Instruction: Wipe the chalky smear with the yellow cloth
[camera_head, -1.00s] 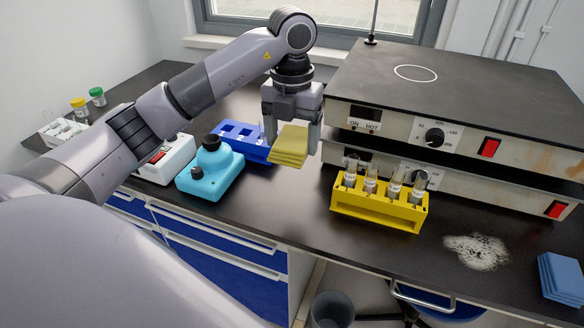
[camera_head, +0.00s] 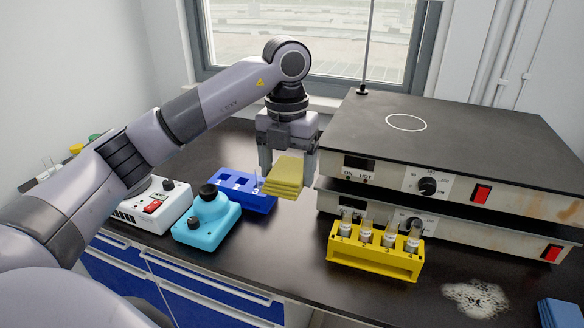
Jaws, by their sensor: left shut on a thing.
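The yellow cloth (camera_head: 285,176) is a folded stack held above the bench, near the middle of the head view. My left gripper (camera_head: 286,168) points down and is shut on the cloth, with a finger on each side of it. The chalky smear (camera_head: 475,298) is a whitish, foamy-looking patch on the black bench at the lower right, well to the right of the cloth and nearer the front. My right gripper is not in view.
A yellow rack (camera_head: 372,262) with several tubes stands between the cloth and the smear. Stacked hot plates (camera_head: 440,190) fill the back right. A blue rack (camera_head: 243,191) and cyan device (camera_head: 206,222) stand left of the cloth. Blue cloths (camera_head: 560,313) lie right of the smear.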

